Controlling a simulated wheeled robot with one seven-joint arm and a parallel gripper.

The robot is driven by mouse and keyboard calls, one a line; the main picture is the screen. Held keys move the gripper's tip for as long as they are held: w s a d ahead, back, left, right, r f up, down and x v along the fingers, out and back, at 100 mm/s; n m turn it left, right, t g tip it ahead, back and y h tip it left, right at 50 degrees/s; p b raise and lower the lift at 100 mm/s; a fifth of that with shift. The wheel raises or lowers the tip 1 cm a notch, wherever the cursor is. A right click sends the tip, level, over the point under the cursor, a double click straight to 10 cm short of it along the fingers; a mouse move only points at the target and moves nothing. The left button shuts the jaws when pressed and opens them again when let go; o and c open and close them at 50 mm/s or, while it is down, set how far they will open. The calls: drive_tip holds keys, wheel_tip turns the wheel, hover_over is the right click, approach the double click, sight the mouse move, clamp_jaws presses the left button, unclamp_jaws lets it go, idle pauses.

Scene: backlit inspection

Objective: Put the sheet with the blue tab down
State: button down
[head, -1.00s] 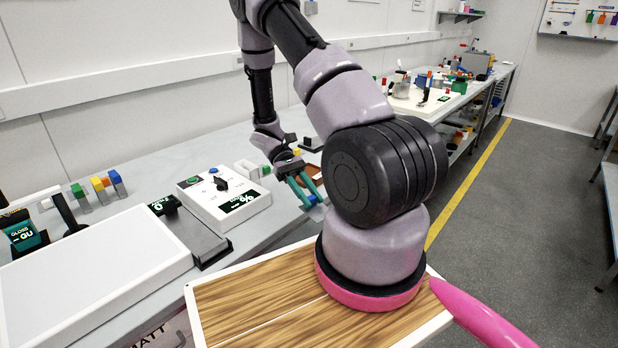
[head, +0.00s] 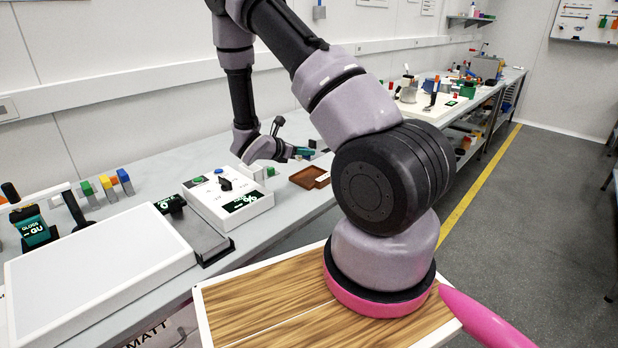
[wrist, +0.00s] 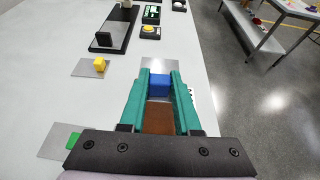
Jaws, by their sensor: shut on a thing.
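My gripper (wrist: 160,95), with teal fingers, is shut on the blue tab (wrist: 159,84) in the wrist view. Part of a pale grey sheet (wrist: 157,64) shows just beyond the tab; whether it touches the bench I cannot tell. In the head view my gripper (head: 307,152) is above the bench, behind the brown tray (head: 309,178). The tray also shows between my fingers in the wrist view (wrist: 158,119). A sheet with a yellow tab (wrist: 99,65) and one with a green tab (wrist: 73,141) lie on the bench to the left.
A white control box (head: 228,200) and a large white panel (head: 100,265) stand on the bench (head: 285,205), left in the head view. The bench edge and open floor (wrist: 245,75) lie to the right.

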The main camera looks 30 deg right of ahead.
sight(305, 181)
wheel_tip(305, 181, down, 9)
drive_tip(key=shift+r, duration=0.2)
idle(0.3)
drive_tip(key=c, duration=0.6)
unclamp_jaws()
